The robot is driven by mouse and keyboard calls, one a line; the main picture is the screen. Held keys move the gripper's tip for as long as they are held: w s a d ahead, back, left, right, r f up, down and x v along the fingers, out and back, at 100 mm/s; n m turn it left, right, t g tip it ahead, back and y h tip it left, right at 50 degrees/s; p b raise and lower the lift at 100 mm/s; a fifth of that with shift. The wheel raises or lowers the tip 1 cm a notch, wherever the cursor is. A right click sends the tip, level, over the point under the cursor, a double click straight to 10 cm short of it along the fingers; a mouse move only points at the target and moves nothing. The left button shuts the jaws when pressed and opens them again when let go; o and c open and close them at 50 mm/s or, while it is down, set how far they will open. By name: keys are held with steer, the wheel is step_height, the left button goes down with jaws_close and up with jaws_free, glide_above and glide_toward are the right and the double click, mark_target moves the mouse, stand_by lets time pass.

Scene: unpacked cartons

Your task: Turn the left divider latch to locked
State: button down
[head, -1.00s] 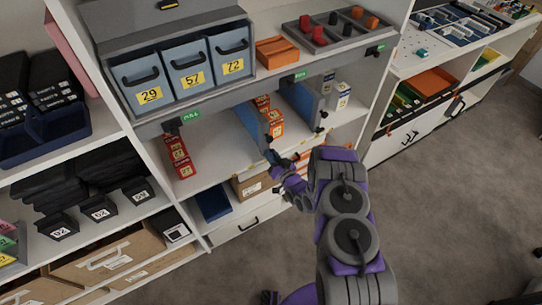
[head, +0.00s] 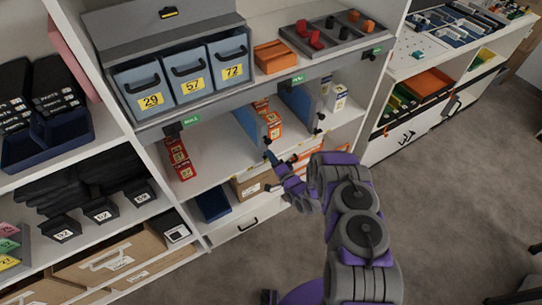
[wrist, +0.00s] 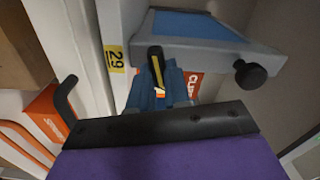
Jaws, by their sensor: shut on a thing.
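The left divider (head: 248,124) is a blue panel with a grey edge standing on the middle shelf. Its grey edge (wrist: 200,42) crosses the wrist view. A dark latch with a yellow stripe (wrist: 156,66) sits at that edge, with a round black knob (wrist: 250,75) to its right. My gripper (head: 271,156) is at the divider's lower front end. In the wrist view, its blue fingers (wrist: 160,98) are shut around the latch, which partly hides behind them. The latch is too small to read in the head view.
A second blue divider (head: 300,106) stands to the right. Red boxes (head: 178,158) and orange-white boxes (head: 272,124) stand on the same shelf. A cardboard box (head: 254,183) sits below my gripper. Grey carpet (head: 455,190) is open at the right.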

steer(key=shift+d+f+m+p, duration=0.15)
steer(key=shift+m+p, duration=0.3)
steer(key=shift+m, duration=0.95)
steer(key=shift+f, duration=0.1)
steer(key=c, duration=1.1)
jaws_free()
steer(key=shift+w, duration=0.1)
steer(key=p+v, duration=0.2)
steer(key=v, duration=1.5)
steer(key=shift+d, duration=0.15)
